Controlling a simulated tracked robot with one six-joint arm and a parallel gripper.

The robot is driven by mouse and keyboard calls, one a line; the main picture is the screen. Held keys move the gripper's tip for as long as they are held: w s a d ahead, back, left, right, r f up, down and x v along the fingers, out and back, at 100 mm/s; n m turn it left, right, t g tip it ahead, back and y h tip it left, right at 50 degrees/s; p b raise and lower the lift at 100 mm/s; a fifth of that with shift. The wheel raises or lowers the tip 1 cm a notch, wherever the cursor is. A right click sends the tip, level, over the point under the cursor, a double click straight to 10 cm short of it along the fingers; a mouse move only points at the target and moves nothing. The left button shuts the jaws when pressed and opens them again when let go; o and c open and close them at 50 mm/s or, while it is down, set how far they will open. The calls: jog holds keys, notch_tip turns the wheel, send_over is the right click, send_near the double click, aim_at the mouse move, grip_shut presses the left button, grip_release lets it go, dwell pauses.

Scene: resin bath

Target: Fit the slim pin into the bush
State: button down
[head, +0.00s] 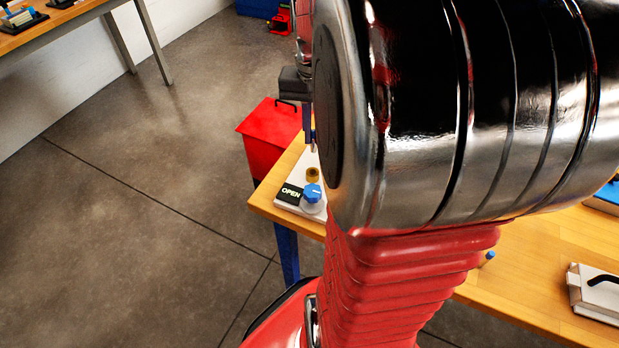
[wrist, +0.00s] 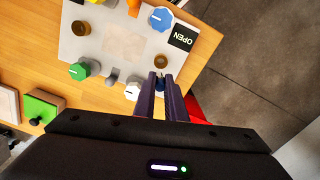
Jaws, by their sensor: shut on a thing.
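My gripper (head: 308,118) shows only partly in the head view, beside my arm's large foreground link. It is shut on a slim pin (head: 313,147) with a blue band and a metallic lower end, which points down above the white panel (head: 288,207). In the wrist view my gripper's jaws (wrist: 160,80) close on the pin's dark blue top (wrist: 160,84). A brass bush (head: 313,174) stands on the panel by the OPEN label; it also shows in the wrist view (wrist: 161,61), just beyond the jaw tips. The pin looks apart from it. A second brass bush (wrist: 81,28) is at the panel's other side.
The panel carries a blue knob (head: 312,193), a green knob (wrist: 80,70) and a white knob (wrist: 133,91) close to the jaws. A red bin (head: 268,140) stands beyond the table. Another blue-topped piece (head: 490,256) and a handled white plate (head: 598,292) are at right.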

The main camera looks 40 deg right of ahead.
aim_at(313, 151)
jog(key=shift+f, duration=3.15)
jog(key=shift+f, duration=1.9)
jog(key=c, duration=1.8)
grip_release()
jog(key=shift+f, duration=0.1)
